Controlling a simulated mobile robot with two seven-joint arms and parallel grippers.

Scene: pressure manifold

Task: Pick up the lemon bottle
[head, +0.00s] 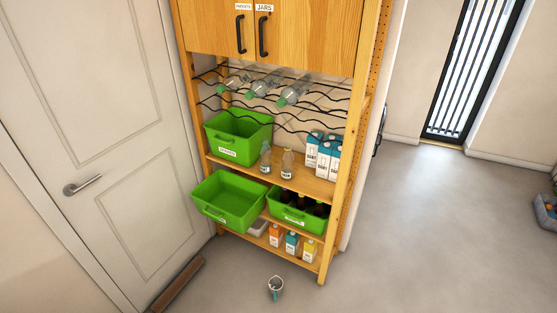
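Two small glass bottles with pale labels stand upright side by side on the middle shelf: a greyish left bottle (265,158) and a more yellowish-brown right bottle (287,164). Their labels are too small to read, so I cannot tell which, if either, is the lemon bottle. Several clear bottles with green caps (286,95) lie on the wire rack above. Dark bottles (318,210) stand in the lower right green bin (292,217), partly hidden by its wall. Neither of my grippers is in view.
Green bins (238,146) (229,199) stand at the left of the wooden shelf unit (337,213). White-blue cartons (324,157) stand right of the bottles; coloured cartons (292,243) are at the bottom. A small jug (275,288) is on the otherwise open floor in front. A closed door (107,150) is left.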

